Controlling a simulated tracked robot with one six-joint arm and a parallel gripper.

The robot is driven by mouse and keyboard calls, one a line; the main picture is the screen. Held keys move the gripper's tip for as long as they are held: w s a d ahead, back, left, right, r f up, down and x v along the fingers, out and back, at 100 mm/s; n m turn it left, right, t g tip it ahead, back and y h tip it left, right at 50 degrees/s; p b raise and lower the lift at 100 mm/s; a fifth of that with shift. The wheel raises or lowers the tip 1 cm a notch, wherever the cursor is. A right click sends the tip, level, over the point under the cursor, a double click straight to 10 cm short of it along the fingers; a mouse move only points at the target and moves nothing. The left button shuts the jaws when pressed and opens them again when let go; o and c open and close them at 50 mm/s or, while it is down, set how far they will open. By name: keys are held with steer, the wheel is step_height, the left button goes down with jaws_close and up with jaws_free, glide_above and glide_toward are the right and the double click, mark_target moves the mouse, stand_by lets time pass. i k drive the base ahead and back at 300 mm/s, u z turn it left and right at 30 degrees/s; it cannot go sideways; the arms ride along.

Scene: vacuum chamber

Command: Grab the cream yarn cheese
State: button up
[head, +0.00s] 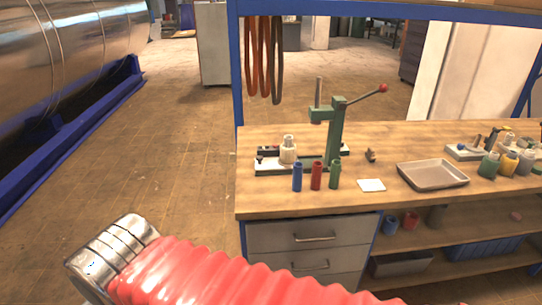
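The cream yarn cheese (288,154) looks like a short cream-coloured cylinder with a narrower pale top. It stands upright on the light base plate of a green press, left of the press column, on the wooden workbench. Nothing touches it from above. No gripper fingers show in the head view, so I cannot tell how my gripper stands relative to the cheese.
The green press (336,133) has a red-knobbed lever. Blue (297,177), red (316,176) and green (335,175) bottles stand in front of it. A white card (371,185) and metal tray (433,174) lie to the right. A blue post (236,75) rises at the bench's left corner. Floor to the left is clear.

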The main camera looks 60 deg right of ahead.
mark_target(287, 156)
steer(key=u, duration=0.05)
steer(key=i, duration=1.55)
steer(key=z, duration=2.15)
steer(key=i, duration=0.3)
